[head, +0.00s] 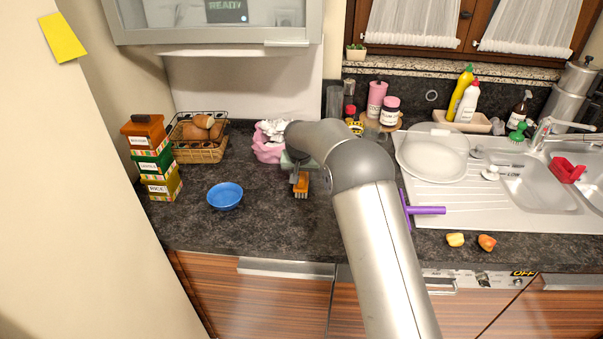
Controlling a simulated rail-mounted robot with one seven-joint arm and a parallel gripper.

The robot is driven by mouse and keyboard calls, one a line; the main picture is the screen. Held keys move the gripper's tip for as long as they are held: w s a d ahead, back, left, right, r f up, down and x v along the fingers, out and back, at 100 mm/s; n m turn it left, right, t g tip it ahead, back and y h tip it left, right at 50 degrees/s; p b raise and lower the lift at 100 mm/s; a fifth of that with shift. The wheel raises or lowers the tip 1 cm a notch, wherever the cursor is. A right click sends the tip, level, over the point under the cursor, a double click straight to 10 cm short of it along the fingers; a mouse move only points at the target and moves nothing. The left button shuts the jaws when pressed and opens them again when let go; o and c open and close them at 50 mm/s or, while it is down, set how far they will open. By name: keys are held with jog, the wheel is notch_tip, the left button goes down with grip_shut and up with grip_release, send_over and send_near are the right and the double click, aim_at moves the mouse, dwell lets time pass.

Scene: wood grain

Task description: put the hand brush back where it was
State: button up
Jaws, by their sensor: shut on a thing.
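The hand brush (301,188), with an orange-brown block and bristles pointing down, is in the middle of the head view, over the dark counter. My gripper (299,171) is at its top end and shut on it. My arm comes in from the lower right and hides part of the counter beside the brush. The fingers are small and partly hidden by the wrist. I cannot tell whether the bristles touch the counter.
A pink bag (268,150) stands just left of my gripper. A blue bowl (225,196), a wicker basket (198,150) and stacked boxes (152,170) are further left. A purple-handled tool (427,210) lies right of my arm by the sink (525,185).

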jog(key=shift+f, duration=0.1)
jog(key=shift+f+b, duration=0.15)
jog(key=shift+b, duration=0.15)
jog(key=o, duration=0.9)
jog(key=shift+o, duration=0.2)
